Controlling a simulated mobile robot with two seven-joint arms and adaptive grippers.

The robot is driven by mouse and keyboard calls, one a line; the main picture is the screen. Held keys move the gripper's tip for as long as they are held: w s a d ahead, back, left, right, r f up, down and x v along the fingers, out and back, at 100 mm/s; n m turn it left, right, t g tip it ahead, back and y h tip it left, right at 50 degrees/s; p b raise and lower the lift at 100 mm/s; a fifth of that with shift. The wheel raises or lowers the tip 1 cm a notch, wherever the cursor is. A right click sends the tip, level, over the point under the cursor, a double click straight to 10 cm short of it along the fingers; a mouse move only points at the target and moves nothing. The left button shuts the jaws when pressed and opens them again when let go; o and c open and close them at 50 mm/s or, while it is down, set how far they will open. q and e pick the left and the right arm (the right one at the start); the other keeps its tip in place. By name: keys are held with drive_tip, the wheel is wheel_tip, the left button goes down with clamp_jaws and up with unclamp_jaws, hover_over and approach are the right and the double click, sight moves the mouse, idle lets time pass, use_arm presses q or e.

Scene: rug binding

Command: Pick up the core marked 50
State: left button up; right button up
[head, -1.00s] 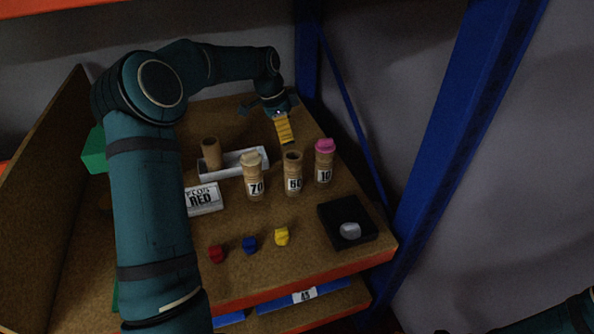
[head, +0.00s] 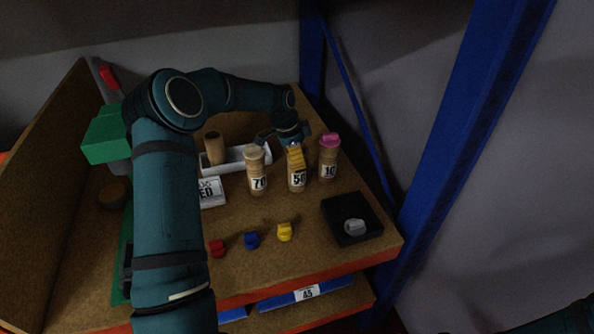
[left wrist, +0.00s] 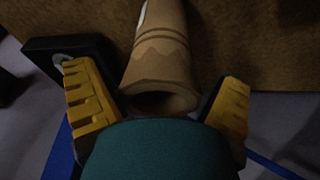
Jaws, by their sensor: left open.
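The core marked 50 (head: 297,182) stands upright on the board, between the cores marked 70 and 10. My left gripper (head: 295,157) is at its top, and a yellow finger covers part of the core's upper end. In the left wrist view the open, hollow end of a tan core (left wrist: 160,85) lies between the two spread yellow fingers of my left gripper (left wrist: 160,108). The fingers stand apart from its sides. The core's label is mostly out of that view. My right gripper is not in view; only a bit of my right arm shows at the bottom right corner.
The core marked 70 (head: 257,172) stands close on the left, the pink-topped core marked 10 (head: 328,158) close on the right. A white tray (head: 234,166) is behind. Red, blue and yellow (head: 285,232) pieces and a black tray (head: 342,232) are in front.

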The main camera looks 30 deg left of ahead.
use_arm(q)
drive_tip(key=c, duration=1.4)
drive_tip(key=shift+r, duration=0.1)
